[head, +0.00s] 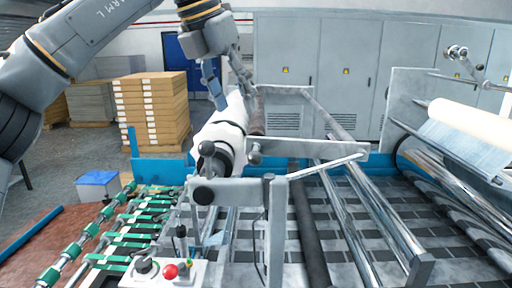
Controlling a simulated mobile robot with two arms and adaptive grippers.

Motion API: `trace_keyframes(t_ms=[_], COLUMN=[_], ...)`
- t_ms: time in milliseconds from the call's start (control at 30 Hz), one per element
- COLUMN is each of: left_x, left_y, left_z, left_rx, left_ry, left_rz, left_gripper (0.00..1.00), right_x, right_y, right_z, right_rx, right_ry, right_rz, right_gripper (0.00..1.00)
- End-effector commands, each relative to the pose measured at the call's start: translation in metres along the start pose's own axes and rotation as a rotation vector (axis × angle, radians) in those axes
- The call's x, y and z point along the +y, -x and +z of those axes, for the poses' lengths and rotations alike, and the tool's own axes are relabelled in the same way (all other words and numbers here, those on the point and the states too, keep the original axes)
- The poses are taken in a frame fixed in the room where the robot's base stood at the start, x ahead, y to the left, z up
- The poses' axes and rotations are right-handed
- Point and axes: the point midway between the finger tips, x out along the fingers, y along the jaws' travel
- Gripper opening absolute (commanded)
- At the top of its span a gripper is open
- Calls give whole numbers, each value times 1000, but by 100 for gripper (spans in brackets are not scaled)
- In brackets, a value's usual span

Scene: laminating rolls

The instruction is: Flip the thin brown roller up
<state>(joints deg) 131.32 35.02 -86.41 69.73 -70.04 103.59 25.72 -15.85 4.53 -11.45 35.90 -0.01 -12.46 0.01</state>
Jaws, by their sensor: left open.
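The thin brown roller (258,112) shows in the head view as a short dark brown length just right of the thick white roll (222,132). Its near part is hidden behind the white roll and the metal frame. My left gripper (229,84) reaches in from the upper left and hangs over the far end of the white roll. It is open, with its fingers left of and close to the brown roller's far end. I cannot tell whether a finger touches either roll. My right gripper is out of view.
Metal frame bars (300,150) surround the rolls. A long dark roller (308,230) and shiny rollers lie lower right. A control box with a red button (170,271) stands in front. A white film roll (475,122) is at the right. Stacked boxes (152,110) stand behind, left.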

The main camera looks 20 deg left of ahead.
Motion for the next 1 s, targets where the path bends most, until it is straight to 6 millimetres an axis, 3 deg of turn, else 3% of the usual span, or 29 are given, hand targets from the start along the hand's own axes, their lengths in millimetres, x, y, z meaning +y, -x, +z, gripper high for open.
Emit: trace_keyframes(t_ms=[267,367,500,700,1000], left_x=[0,0,0,0,0], left_y=[-56,-77,-101,-120,-125], left_z=[0,0,0,0,-1], left_rx=[6,6,5,2,1], left_ry=[-1,-2,-1,0,0], left_rz=[-1,-1,-1,-1,-2], left_gripper=[52,52,52,52,52], right_x=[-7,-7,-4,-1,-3], right_y=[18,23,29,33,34], right_z=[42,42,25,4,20], right_rx=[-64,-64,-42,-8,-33], right_ry=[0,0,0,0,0], right_rz=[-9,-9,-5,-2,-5], right_gripper=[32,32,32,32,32])
